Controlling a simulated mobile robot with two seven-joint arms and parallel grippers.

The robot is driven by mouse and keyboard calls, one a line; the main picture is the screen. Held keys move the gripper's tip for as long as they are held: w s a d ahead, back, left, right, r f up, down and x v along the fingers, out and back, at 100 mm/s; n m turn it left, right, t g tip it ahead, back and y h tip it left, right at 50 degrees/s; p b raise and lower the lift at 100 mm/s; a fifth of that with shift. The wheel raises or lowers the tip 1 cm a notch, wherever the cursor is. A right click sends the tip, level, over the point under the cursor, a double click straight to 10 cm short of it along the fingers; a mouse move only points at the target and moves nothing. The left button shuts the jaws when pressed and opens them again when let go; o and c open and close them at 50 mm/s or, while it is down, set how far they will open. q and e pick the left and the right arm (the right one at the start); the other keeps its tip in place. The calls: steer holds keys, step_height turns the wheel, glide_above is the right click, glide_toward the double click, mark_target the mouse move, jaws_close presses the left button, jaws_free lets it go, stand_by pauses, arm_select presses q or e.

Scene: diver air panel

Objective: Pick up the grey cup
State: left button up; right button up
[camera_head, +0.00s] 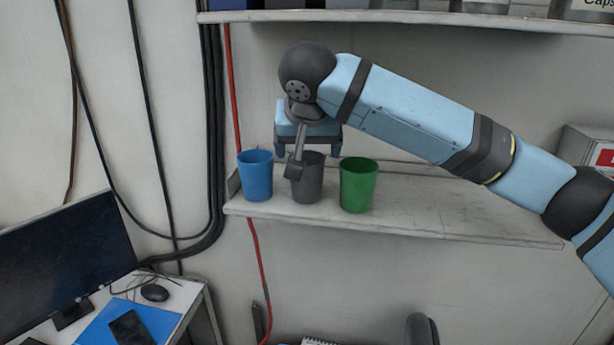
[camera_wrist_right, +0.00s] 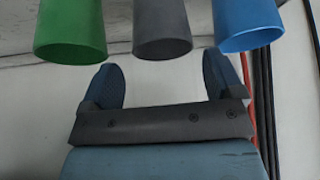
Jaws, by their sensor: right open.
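The grey cup (camera_head: 308,187) stands upright on the wall shelf between the blue cup (camera_head: 256,178) and the green cup (camera_head: 357,186). My right gripper (camera_head: 309,150) is above the grey cup, and a dark part of it hides some of the cup's rim. In the right wrist view my right gripper (camera_wrist_right: 163,68) is open and empty. The grey cup (camera_wrist_right: 162,28) lies beyond the gap between its fingers, with the green cup (camera_wrist_right: 70,30) at left and the blue cup (camera_wrist_right: 246,22) at right. My left gripper is in neither view.
The shelf (camera_head: 450,215) is bare to the right of the green cup. An upper shelf (camera_head: 400,17) with containers runs above my right arm. Black cables (camera_head: 213,120) and a red hose (camera_head: 234,95) hang left of the cups. A desk with a monitor (camera_head: 65,260) stands lower left.

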mark_target(307, 159)
steer(key=shift+w+f+p, duration=0.35)
steer(key=x, duration=0.2)
steer(key=p+x, duration=0.1)
steer(key=shift+w+f, duration=0.15)
steer(key=shift+w, duration=0.3)
steer(key=shift+w+f, duration=0.2)
steer(key=shift+f, duration=0.2)
steer(key=shift+a, duration=0.1)
steer(key=shift+s, duration=0.1)
steer(key=shift+c, duration=0.4)
steer(key=c, duration=0.6)
